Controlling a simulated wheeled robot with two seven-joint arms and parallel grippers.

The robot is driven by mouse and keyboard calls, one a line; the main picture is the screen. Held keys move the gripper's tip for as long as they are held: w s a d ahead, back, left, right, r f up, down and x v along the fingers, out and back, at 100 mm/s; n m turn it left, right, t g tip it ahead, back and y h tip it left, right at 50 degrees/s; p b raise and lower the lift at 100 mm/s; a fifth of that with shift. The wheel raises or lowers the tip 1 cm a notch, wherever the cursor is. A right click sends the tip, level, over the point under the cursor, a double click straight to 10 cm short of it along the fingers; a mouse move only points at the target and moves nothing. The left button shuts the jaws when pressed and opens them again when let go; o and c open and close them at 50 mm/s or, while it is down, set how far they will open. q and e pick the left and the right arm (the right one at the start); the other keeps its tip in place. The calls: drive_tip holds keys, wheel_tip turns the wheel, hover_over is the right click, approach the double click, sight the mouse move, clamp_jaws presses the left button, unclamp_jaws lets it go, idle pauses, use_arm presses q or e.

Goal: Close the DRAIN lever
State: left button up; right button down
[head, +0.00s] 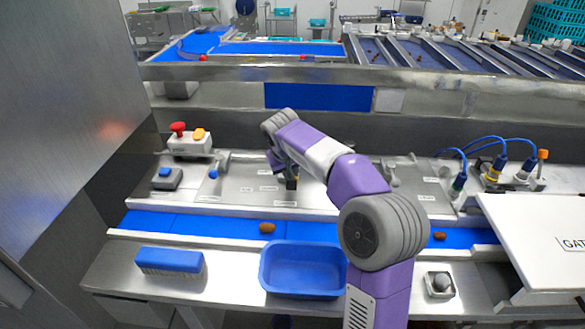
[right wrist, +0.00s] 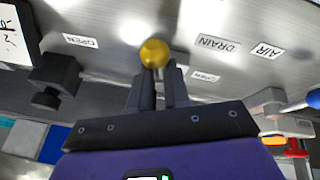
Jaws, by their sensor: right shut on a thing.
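My right gripper (head: 290,184) reaches over the steel control panel (head: 240,185) in the head view. In the right wrist view its two dark fingers (right wrist: 162,78) are shut on a yellow ball knob (right wrist: 154,53), which shows at their tips. A DRAIN label (right wrist: 218,44) is on the panel just right of the knob, with an OPEN label (right wrist: 205,76) near it. The lever's shaft is hidden by the fingers, and I cannot tell its exact angle. In the head view the knob is hidden by my gripper and arm. My left gripper is not in view.
A blue-knobbed lever (head: 213,174) stands left of my gripper, near a box with red and orange buttons (head: 190,141). A blue conveyor (head: 190,224) carries brown dates (head: 267,228). A blue tray (head: 300,268) and a blue brush-like block (head: 170,261) are in front.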

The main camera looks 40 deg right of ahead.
drive_tip(key=shift+w+a+f+m+g+h+p, duration=0.1)
drive_tip(key=shift+a+f+m+g+p, duration=0.15)
drive_tip(key=shift+m, duration=0.4)
drive_tip(key=shift+w+a+m+g+h+p, duration=0.1)
drive_tip(key=shift+a+m+g+p, duration=0.2)
drive_tip(key=shift+m, duration=0.4)
drive_tip(key=shift+a+f+m+g+h+p, duration=0.15)
drive_tip(key=shift+m+g, duration=0.2)
drive_tip(key=shift+m, duration=0.3)
drive_tip(key=shift+d, duration=0.1)
drive_tip(key=c, duration=1.1)
unclamp_jaws()
drive_tip(key=shift+r, duration=0.1)
drive_tip(key=shift+o, duration=0.2)
drive_tip(key=shift+r, duration=0.1)
drive_tip(key=shift+r, duration=0.2)
drive_tip(key=v, duration=0.7)
drive_tip(key=shift+p, duration=0.35)
drive_tip(key=shift+s, duration=0.1)
